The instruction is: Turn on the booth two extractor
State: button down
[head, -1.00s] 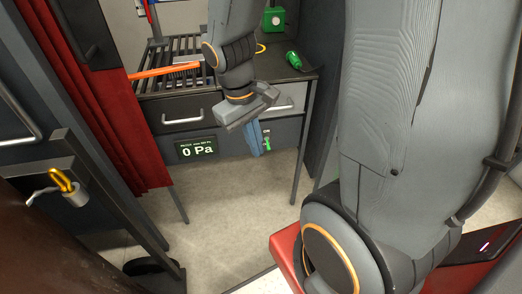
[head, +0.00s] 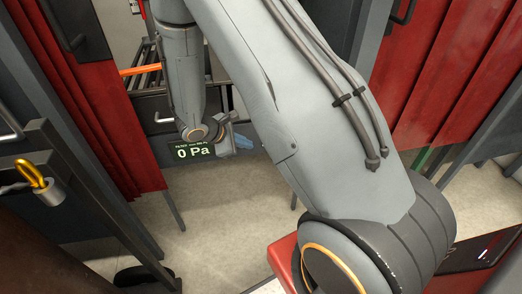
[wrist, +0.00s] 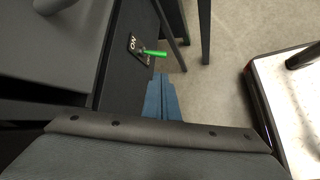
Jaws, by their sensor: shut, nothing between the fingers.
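The extractor switch is a green lever (wrist: 155,53) on a dark plate marked "ON" (wrist: 132,43), on the bench's dark front panel in the wrist view. The lever sticks out sideways from the panel. My gripper's blue fingers (wrist: 162,98) are shut and empty, close to the lever but apart from it in the picture. My arm hides the switch in the head view.
Red curtains hang at left (head: 110,120) and right (head: 440,80). A slatted bench top with an orange item (head: 140,69) is behind my arm. Bare floor (head: 225,215) lies in front.

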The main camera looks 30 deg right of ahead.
jog(key=x, duration=1)
jog(key=shift+s, duration=0.1)
